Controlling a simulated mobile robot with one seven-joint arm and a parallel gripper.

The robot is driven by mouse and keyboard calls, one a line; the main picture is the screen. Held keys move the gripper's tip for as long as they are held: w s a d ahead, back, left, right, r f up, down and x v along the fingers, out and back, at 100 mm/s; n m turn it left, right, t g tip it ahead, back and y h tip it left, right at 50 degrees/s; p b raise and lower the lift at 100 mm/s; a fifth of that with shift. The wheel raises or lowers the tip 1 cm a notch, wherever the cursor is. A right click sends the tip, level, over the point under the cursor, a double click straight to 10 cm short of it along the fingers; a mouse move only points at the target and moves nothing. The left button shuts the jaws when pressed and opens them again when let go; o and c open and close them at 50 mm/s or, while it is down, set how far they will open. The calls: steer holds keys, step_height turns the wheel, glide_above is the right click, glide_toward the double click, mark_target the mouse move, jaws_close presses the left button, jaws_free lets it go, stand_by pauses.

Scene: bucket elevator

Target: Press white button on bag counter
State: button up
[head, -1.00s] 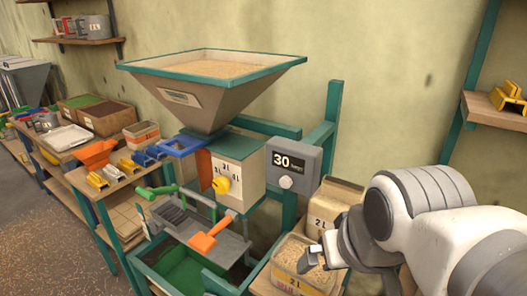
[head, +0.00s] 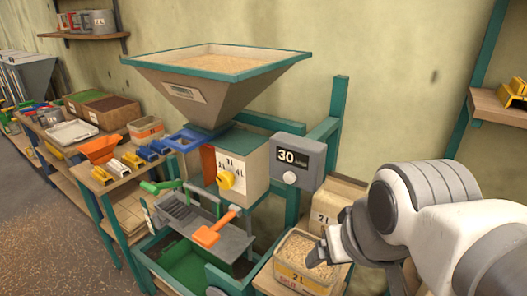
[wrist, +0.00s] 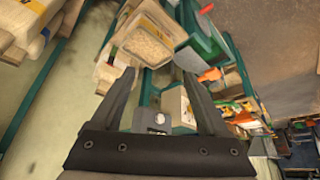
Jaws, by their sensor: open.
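The bag counter (head: 296,163) is a grey box reading 30, mounted on the teal frame right of the hopper machine. Its round white button (head: 290,177) is on the lower front face. My gripper (head: 316,256) is open and empty, to the right of and below the counter, in front of the grain bin. In the wrist view my gripper (wrist: 160,80) has its two dark fingers spread wide. The counter (wrist: 153,120) shows between the finger bases there, with the white button (wrist: 160,118) on it. The gripper appears apart from the button.
A hopper (head: 180,95) full of grain stands above a box with a yellow knob (head: 226,180). A grain bin marked 2 L (head: 290,281) and a paper bag (head: 325,212) are below the counter. A shelf with yellow pieces (head: 500,108) is at right.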

steer(key=shift+w+a+r+n, duration=0.1)
steer(key=shift+w+r+n, duration=0.35)
steer(key=shift+n, duration=0.35)
steer(key=c, duration=0.5)
steer(key=n, duration=0.1)
steer(key=w+r+n, duration=0.1)
steer(key=n, duration=0.1)
steer(key=w+n+p, duration=0.1)
steer(key=shift+w+a+r+n+g+h, duration=0.25)
steer(key=shift+a+r+n+g+h, duration=0.05)
steer(key=shift+r, duration=0.1)
jaws_close()
steer(key=w+a+r+n+h+p, duration=0.1)
steer(key=w+a+n, duration=0.3)
steer(key=n, duration=0.7)
steer(key=w+a+r+n+g+h+p, duration=0.1)
steer(key=w+a+r+n+p, duration=0.1)
steer(key=w+n, duration=0.7)
steer(key=shift+w+a+r+n, duration=0.3)
steer(key=shift+a+r+n, duration=0.55)
steer(key=shift+n, duration=0.55)
